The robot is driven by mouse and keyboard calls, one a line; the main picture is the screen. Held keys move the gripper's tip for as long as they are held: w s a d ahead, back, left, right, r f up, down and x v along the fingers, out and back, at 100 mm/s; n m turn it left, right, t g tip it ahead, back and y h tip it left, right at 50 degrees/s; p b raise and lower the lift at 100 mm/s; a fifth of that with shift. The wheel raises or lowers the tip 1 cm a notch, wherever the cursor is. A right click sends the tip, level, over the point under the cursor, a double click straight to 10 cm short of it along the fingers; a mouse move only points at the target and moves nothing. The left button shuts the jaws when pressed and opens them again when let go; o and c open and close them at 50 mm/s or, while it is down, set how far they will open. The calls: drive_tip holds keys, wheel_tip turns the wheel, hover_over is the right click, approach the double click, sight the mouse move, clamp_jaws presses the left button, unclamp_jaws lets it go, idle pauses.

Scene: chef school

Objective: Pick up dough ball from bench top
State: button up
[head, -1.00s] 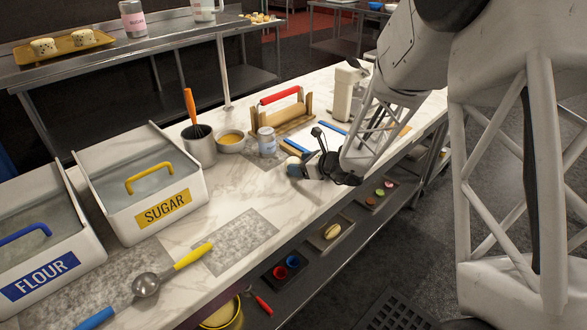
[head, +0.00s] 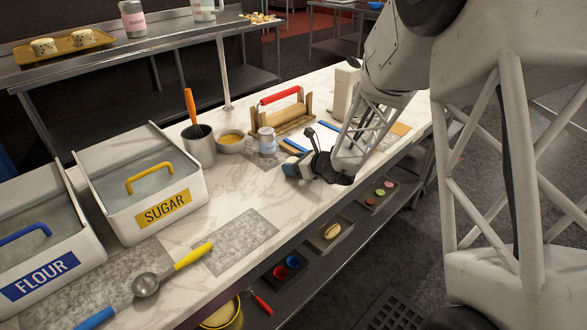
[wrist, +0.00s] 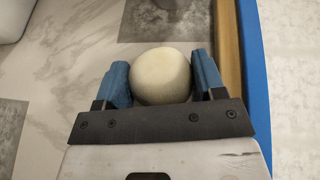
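A pale, round dough ball (wrist: 162,76) sits between the blue fingers of my gripper (wrist: 162,84) in the wrist view. Both fingers appear to touch its sides, so the gripper looks shut on it. In the head view my gripper (head: 295,167) is low over the front part of the marble bench top (head: 215,200), just in front of the striped can. The ball is small and mostly hidden there. I cannot tell whether it is clear of the surface.
A sugar bin (head: 140,185) and a flour bin (head: 40,235) stand at the left. A striped can (head: 267,142), a bowl (head: 231,141), a pot (head: 199,147) and a red-handled wooden tool (head: 282,108) are behind the gripper. A scoop (head: 146,284) lies front left.

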drive_tip(key=c, duration=0.3)
drive_tip(key=shift+r, duration=0.15)
drive_tip(key=shift+c, duration=0.2)
drive_tip(key=shift+r, duration=1.35)
drive_tip(key=shift+s+r, duration=0.15)
drive_tip(key=shift+r, duration=0.2)
drive_tip(key=s+d, duration=0.1)
drive_tip(key=s, duration=0.4)
drive_tip(key=s+d+r, duration=0.1)
drive_tip(key=s, duration=0.4)
drive_tip(key=s+d, duration=0.1)
drive_tip(key=s, duration=0.4)
drive_tip(key=shift+s+d+r, duration=0.1)
drive_tip(key=shift+d+r, duration=0.05)
drive_tip(key=shift+d, duration=0.2)
